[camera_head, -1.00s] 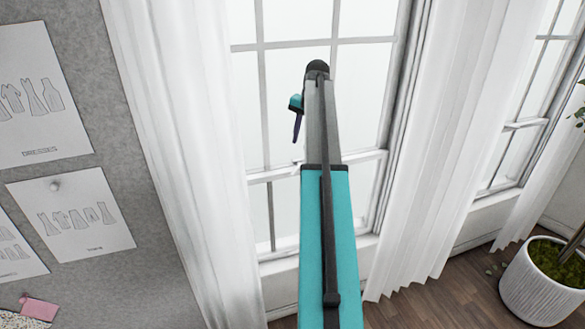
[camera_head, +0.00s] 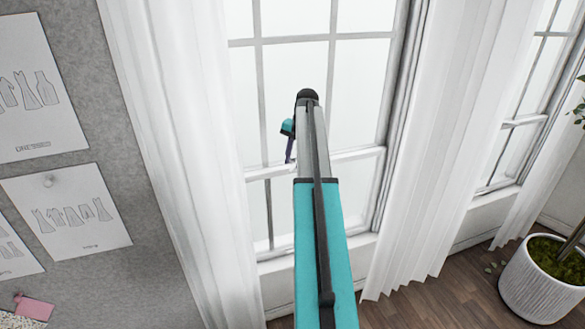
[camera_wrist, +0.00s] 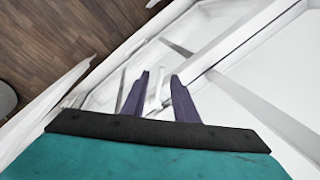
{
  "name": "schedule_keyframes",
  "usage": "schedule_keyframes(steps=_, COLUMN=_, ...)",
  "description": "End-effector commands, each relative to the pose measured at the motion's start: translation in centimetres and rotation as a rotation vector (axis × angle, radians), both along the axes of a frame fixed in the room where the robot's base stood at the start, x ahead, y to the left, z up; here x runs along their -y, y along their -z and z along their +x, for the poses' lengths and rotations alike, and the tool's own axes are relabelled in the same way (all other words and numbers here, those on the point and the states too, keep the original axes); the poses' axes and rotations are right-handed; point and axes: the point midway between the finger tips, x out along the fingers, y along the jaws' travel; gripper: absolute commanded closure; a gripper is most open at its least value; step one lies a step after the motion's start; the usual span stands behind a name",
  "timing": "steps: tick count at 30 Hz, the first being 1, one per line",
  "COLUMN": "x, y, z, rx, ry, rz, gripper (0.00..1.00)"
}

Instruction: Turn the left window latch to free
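The left window (camera_head: 360,168) stands behind my arm, with a white rail (camera_head: 262,173) across it between the upper and lower panes. My gripper (camera_head: 290,158) is in front of this rail, its purple fingers pointing down. In the wrist view my gripper (camera_wrist: 160,75) has its two fingers apart. A small white upright piece, which looks like the window latch (camera_wrist: 154,92), shows in the gap between them. I cannot tell whether either finger touches it. In the head view the latch cannot be made out near the gripper and arm.
White curtains (camera_head: 165,130) hang left of the window and also to its right (camera_head: 435,150). A grey board with paper sheets (camera_head: 68,215) is at the left. A potted plant (camera_head: 540,285) stands on the wooden floor at the lower right.

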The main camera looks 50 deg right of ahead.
Motion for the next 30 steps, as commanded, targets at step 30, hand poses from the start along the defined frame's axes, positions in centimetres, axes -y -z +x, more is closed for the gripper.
schedule_keyframes(steps=30, x=-0.3, y=2.7, z=0.6, rx=0.000, ry=-0.002, rz=0.000, gripper=1.00)
